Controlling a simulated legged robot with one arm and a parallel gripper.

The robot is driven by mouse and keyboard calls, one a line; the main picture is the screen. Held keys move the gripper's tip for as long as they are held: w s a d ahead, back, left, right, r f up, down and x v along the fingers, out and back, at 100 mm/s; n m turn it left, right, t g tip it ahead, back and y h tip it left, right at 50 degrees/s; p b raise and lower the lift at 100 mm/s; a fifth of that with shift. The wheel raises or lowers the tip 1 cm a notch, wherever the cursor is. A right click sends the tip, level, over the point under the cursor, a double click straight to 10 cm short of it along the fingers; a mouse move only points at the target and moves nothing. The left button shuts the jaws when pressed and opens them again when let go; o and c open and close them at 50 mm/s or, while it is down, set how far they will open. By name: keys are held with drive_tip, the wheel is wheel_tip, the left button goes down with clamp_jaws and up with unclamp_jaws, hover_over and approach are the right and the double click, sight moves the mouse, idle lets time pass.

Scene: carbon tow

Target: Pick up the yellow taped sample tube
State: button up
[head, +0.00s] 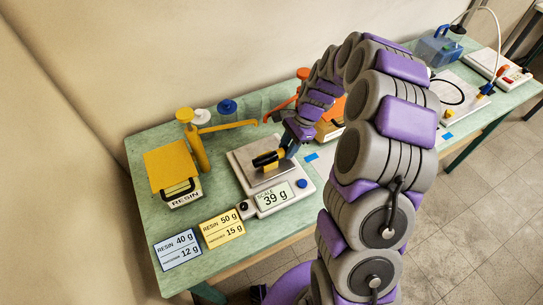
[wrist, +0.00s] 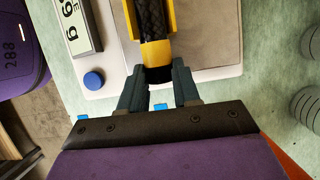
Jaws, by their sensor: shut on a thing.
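The sample tube (head: 268,159), black with yellow tape, is over the pan of the scale (head: 239,179) in the head view. My gripper (head: 288,147) reaches it from the right. In the wrist view the tube (wrist: 153,22) shows a dark braided body and yellow tape bands. My gripper's two dark fingers (wrist: 158,76) are shut on its black near end. The scale display reads 39 g. I cannot tell whether the tube touches the pan.
Left of the scale stands a yellow resin dispenser (head: 186,135). Cards marked 40 g (head: 177,250) and 50 g (head: 222,228) lie at the front left of the green table (head: 135,212). A blue box (head: 437,50) sits far right.

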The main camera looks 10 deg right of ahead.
clamp_jaws()
